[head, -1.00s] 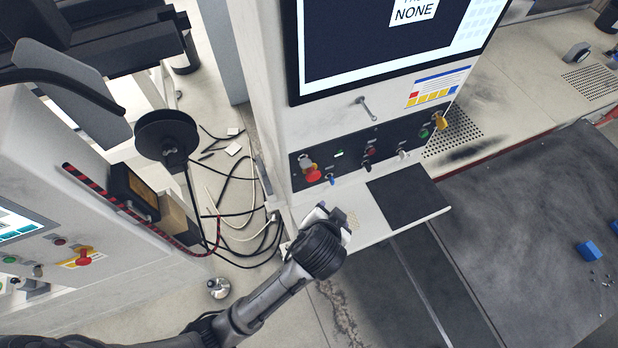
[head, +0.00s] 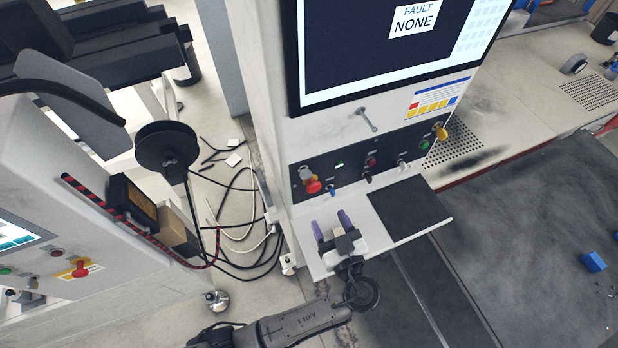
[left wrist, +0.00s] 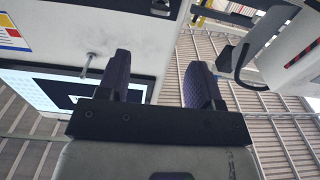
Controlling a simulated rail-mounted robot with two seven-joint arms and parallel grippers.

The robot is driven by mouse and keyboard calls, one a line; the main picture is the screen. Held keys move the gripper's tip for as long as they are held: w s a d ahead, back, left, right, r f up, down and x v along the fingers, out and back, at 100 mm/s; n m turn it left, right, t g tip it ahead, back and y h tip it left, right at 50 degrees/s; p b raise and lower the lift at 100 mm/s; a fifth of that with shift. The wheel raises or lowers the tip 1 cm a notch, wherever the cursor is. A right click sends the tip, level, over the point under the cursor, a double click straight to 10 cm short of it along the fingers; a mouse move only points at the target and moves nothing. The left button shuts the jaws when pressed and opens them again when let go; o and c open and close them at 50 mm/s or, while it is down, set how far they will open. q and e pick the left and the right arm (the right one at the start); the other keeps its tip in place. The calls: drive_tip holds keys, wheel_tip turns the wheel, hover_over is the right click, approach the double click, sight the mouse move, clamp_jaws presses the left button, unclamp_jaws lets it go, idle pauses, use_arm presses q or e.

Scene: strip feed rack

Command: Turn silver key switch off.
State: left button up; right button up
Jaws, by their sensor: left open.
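The silver key switch (head: 402,164) sits on the dark control panel (head: 350,172) below the screen, right of the dark knob (head: 367,177). It is small, and I cannot tell its exact turn angle. My left gripper (head: 331,223) is open and empty over the white shelf, below and left of the switch and apart from it. In the left wrist view, the two dark purple fingers (left wrist: 158,78) stand apart with nothing between them. The switch cannot be made out in that view.
A red mushroom button (head: 313,186) and a blue switch (head: 332,189) sit on the panel's left; green (head: 424,145) and yellow (head: 441,133) controls sit on its right. A metal handle (head: 366,119) sticks out above. The white shelf (head: 374,240) juts out below.

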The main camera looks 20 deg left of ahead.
sight(308, 178)
use_arm(q)
drive_tip(key=p+x, duration=0.3)
drive_tip(key=x, duration=0.8)
drive_tip(key=shift+a+r, duration=0.1)
drive_tip(key=shift+p+x, duration=0.4)
drive_tip(key=shift+x, duration=0.45)
drive_tip(key=c, duration=0.9)
